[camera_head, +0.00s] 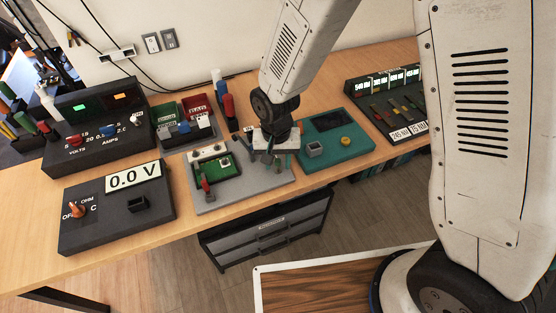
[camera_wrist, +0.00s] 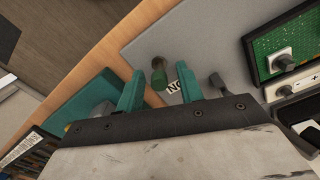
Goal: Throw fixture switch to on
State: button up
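The grey fixture plate (camera_head: 240,191) lies on the workbench and carries a green circuit board (camera_head: 213,167) and a red-handled part (camera_head: 206,187). My gripper (camera_head: 271,155) is above the plate's right back part. In the wrist view its two teal fingers are apart (camera_wrist: 160,71), with a green-capped post (camera_wrist: 159,74) between them, which looks like the switch lever. Whether a finger touches it I cannot tell. A partly hidden white label (camera_wrist: 176,87) beside it seems to read ON upside down. A dark peg (camera_wrist: 218,82) stands outside the fingers.
A teal tray (camera_head: 330,153) with a yellow knob stands just right of the plate. A meter box reading 0.0 V (camera_head: 115,208) and a power supply (camera_head: 98,130) are at the left. Red and green bins (camera_head: 190,120) stand behind the plate, a component rack (camera_head: 390,105) at the right.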

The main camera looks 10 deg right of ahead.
jog(key=shift+f, duration=0.1)
grip_shut()
jog(key=shift+w+a+f+g+h, duration=0.1)
jog(key=shift+w+g+h, duration=0.35)
jog(key=shift+g, duration=0.75)
grip_release()
jog(key=v, duration=0.7)
jog(key=shift+r, duration=0.45)
